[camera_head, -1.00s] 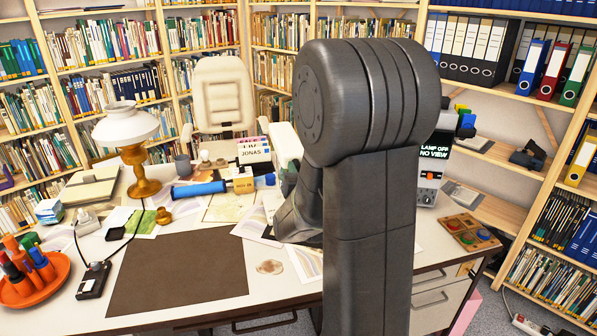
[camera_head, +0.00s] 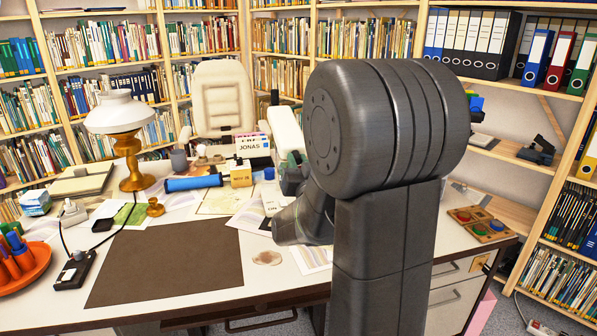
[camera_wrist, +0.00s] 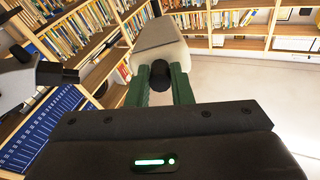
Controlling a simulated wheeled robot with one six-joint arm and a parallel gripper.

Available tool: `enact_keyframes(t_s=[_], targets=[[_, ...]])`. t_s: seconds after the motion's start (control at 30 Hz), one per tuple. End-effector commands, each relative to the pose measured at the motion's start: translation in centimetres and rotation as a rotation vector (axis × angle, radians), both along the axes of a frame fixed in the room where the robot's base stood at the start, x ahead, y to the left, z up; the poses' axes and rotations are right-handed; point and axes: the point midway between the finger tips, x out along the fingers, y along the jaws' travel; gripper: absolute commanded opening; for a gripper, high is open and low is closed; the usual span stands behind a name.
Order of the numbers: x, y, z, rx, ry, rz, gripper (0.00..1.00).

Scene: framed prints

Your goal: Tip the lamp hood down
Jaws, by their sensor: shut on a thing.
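A long cream-white lamp hood (camera_head: 285,130) stands over the back of the desk, left of my arm, tilted upward. In the wrist view its underside or end (camera_wrist: 160,40) shows just beyond the fingers. My gripper (camera_wrist: 160,78) has green fingers closed on a dark round knob (camera_wrist: 160,73) at the near end of the hood. In the head view the green fingers (camera_head: 293,160) show just below the hood, partly hidden by my arm. The lamp's base is largely hidden.
A brass lamp (camera_head: 130,165) with a white shade stands at the left. A brown mat (camera_head: 165,262) covers the front. Shelves surround the desk.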

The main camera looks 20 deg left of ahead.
Motion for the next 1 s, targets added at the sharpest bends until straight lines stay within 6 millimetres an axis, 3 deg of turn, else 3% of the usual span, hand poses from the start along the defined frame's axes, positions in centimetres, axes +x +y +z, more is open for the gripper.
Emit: enact_keyframes(t_s=[0.17,0.57,0.6,0.7,1.0], targets=[[0.15,0.14,-1.23,0.024,-0.03,0.001,0.0],[0.18,0.15,-1.02,0.03,-0.038,0.001,0.0],[0.18,0.15,-1.02,0.03,-0.038,0.001,0.23],[0.18,0.15,-1.04,0.03,-0.037,0.0,0.41],[0.06,0.06,-1.17,0.029,-0.036,0.0,0.41]])
